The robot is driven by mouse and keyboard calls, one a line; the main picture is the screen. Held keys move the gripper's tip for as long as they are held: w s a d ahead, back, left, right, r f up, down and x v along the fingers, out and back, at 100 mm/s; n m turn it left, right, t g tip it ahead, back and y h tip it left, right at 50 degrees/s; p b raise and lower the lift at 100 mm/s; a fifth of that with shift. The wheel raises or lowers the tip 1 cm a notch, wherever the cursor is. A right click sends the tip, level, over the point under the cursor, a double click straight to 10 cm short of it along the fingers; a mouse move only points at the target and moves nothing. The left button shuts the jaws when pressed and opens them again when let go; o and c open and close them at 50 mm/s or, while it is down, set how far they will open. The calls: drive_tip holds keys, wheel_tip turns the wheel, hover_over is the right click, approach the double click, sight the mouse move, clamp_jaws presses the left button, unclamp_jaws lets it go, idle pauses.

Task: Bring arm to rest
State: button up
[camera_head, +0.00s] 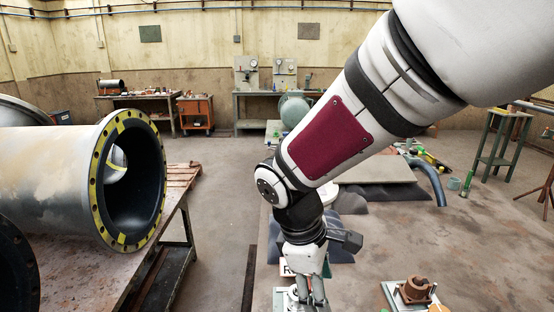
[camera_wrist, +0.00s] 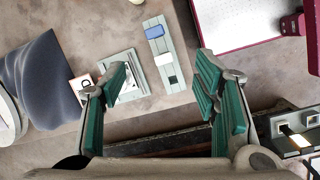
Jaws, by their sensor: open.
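My arm reaches across the head view from the upper right, with its wrist pointing down. My gripper (camera_head: 310,290) is at the bottom centre there, with its fingertips cut off by the lower edge. In the wrist view my gripper (camera_wrist: 162,88) shows two green-padded fingers spread wide apart, with nothing between them. It is open and empty. Below it lie a flat plate with a pale fitting (camera_wrist: 120,75) near the left finger and a grey-green strip (camera_wrist: 165,60) carrying a blue block and a white block. The fingers look apart from both, but the height is hard to tell.
A large flanged pipe (camera_head: 60,180) with a black lining lies on a bench (camera_head: 185,195) at left. A brown fitting (camera_head: 416,289) sits on a plate at lower right. A dark curved rubber piece (camera_wrist: 38,80) is left in the wrist view.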

drive_tip(key=s+d+r+m+t+y, duration=0.3)
drive_tip(key=s+d+r+m+t, duration=0.2)
drive_tip(key=s+d+r+m, duration=0.6)
wheel_tip(320, 180, up, 3)
drive_tip(key=s+m, duration=0.1)
drive_tip(key=m, duration=0.2)
drive_tip(key=shift+f, duration=0.15)
